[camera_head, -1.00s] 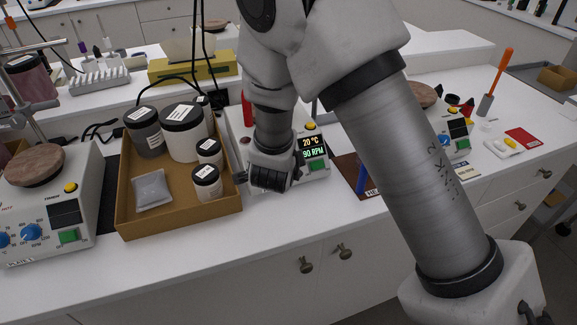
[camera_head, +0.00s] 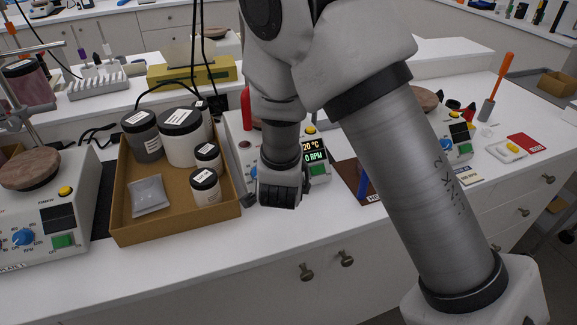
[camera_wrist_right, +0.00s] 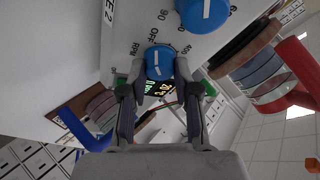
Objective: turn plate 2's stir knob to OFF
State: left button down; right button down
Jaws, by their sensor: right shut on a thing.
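Plate 2 (camera_head: 232,130) is a white hot plate in the middle of the head view, largely behind my right arm. Its display (camera_head: 315,151) shows 20 °C and a line ending in 0 RPM, its left edge covered. My right gripper (camera_wrist_right: 159,72) is shut on the blue stir knob (camera_wrist_right: 158,60), one finger on each side. The knob's white line runs up and down in the wrist view, roughly in line with the OFF mark (camera_wrist_right: 153,35). A second blue knob (camera_wrist_right: 204,10) lies beyond it. The head view hides the stir knob. My left gripper is out of view.
A brown tray (camera_head: 178,230) of jars and a grey packet stands close left of plate 2. Plate 1 (camera_head: 85,205) is at the far left. A third hot plate (camera_head: 458,150) stands right of my arm. The counter front below plate 2 is clear.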

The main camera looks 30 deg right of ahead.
jog(key=c, duration=1.2)
grip_release()
jog(key=shift+f, duration=0.1)
jog(key=o, duration=0.4)
jog(key=shift+w, duration=0.1)
jog(key=shift+c, duration=0.2)
notch_tip(320, 180, up, 10)
